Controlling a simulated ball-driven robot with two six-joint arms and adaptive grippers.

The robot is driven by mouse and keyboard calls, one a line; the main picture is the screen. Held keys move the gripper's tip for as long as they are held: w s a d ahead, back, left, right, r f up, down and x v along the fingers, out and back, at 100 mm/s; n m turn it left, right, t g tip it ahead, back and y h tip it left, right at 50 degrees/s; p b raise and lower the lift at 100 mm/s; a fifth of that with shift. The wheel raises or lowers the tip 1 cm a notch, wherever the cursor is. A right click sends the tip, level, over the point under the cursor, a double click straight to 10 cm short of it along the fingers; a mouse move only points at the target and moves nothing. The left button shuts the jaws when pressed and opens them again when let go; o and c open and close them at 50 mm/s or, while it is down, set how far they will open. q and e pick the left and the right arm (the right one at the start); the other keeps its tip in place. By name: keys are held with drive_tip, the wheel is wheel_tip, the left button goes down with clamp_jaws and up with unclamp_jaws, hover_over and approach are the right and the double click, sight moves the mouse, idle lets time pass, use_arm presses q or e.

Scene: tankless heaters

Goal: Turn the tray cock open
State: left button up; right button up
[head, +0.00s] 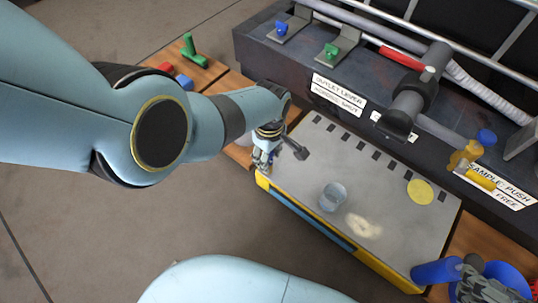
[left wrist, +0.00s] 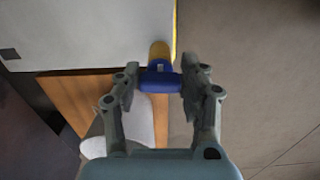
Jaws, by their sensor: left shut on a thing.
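The grey tray (head: 300,180) has a yellow and blue front edge. The tray cock shows in the left wrist view, with a yellow body (left wrist: 160,50) at the tray's corner and a blue handle (left wrist: 158,82). My left gripper (head: 266,160) is at the tray's left end in the head view. In the left wrist view its two fingers (left wrist: 160,88) are shut on the blue handle, one on each side. In the head view the gripper mostly hides the cock. My right gripper (head: 482,285) is at the lower right beside blue parts (head: 437,272); its finger state is unclear.
A clear cup (head: 333,197), a pale wet-looking patch (head: 362,225) and a yellow disc (head: 420,190) are on the tray. Behind it stands a dark bench with a grey spout (head: 410,100), blue and green valves and labels. A green fitting (head: 192,50) stands on wood at left.

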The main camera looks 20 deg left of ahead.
use_arm(q)
drive_tip(key=shift+n, duration=0.5)
drive_tip(key=o, duration=1.2)
drive_tip(key=shift+c, duration=0.2)
